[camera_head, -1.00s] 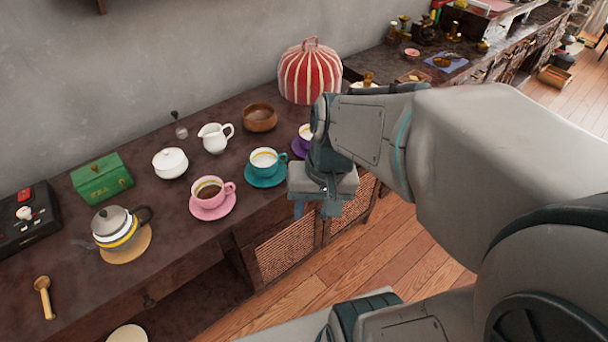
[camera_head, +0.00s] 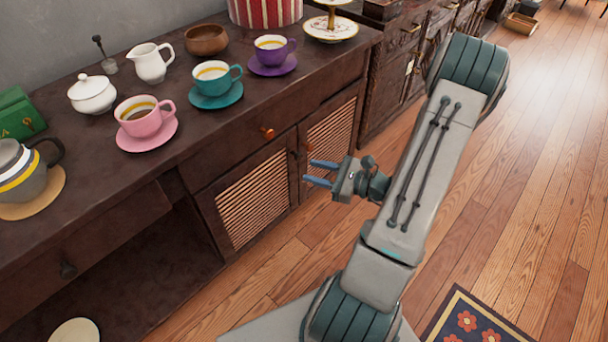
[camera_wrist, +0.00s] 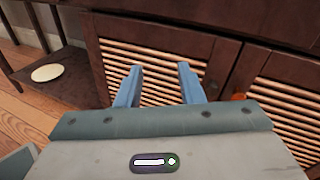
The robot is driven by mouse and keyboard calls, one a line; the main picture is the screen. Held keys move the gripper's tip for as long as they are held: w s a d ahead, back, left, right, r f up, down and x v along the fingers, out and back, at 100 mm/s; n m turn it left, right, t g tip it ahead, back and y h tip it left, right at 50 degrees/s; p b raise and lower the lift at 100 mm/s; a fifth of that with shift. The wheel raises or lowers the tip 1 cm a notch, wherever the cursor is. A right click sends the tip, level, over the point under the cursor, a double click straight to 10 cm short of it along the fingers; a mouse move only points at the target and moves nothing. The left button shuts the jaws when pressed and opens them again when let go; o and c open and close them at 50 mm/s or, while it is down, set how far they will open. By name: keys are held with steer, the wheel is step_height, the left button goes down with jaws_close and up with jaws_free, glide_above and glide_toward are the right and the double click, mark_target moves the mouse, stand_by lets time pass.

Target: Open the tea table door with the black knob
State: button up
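The tea table (camera_head: 160,215) is dark wood with two slatted doors below its top. The left door (camera_head: 250,205) and right door (camera_head: 330,135) both look shut. In the wrist view the left door (camera_wrist: 155,60) lies beyond my fingers. A small dark knob (camera_wrist: 213,88) appears near that door's right edge, right of my right finger; it is hard to make out in the head view. An orange knob (camera_wrist: 238,97) is just right of it, partly hidden by my gripper. My gripper (camera_head: 308,173) is open and empty in front of the doors; it also shows in the wrist view (camera_wrist: 159,67).
An orange drawer knob (camera_head: 268,133) is above the doors, and a dark drawer knob (camera_head: 67,270) is at left. Cups, including a pink one (camera_head: 143,117), stand on the tabletop. Wooden floor (camera_head: 500,190) is open at right, with a patterned rug (camera_head: 475,320) in front.

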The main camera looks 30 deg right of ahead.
mark_target(300, 158)
steer(key=d+f+m+t+h+b, duration=0.3)
steer(key=d+f+m+t+h, duration=0.15)
steer(key=d+f+m, duration=0.35)
steer(key=w+a+b, duration=0.1)
steer(key=w+a, duration=0.1)
steer(key=w, duration=0.2)
steer(key=w+a+n+b, duration=0.1)
steer(key=w+a, duration=0.1)
steer(key=w, duration=0.2)
steer(key=w+a+n+b, duration=0.1)
steer(key=w, duration=0.3)
steer(key=shift+w+a+f+h, duration=0.15)
steer(key=shift+a+f+h, duration=0.1)
steer(key=shift+a+f, duration=0.15)
jaws_close()
